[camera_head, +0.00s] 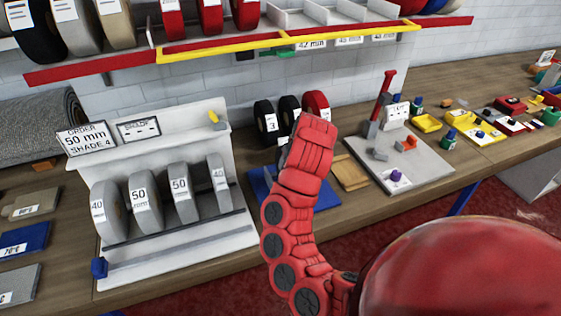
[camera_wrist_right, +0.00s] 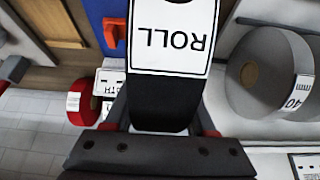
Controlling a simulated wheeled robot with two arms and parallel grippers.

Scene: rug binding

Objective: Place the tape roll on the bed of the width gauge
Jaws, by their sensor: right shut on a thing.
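My right gripper (camera_wrist_right: 163,112) is shut on a black tape roll (camera_wrist_right: 160,100) with a white label reading ROLL, close up in the right wrist view. In the head view my red right arm hides the gripper and this roll. A blue plate (camera_head: 263,188) lies on the bench beside the arm, partly covered by it; it seems to be the width gauge. In the wrist view the blue bed (camera_wrist_right: 97,12) shows behind the held roll, with a red part and a partly hidden white label near it. I cannot tell whether the roll touches the bed. My left gripper is not in view.
A white rack (camera_head: 175,262) with several grey rolls stands left of the blue plate. Black rolls (camera_head: 265,118) and a red roll (camera_head: 316,103) stand behind it. A wooden block (camera_head: 350,172) and a grey board (camera_head: 420,180) with a red lever lie to the right.

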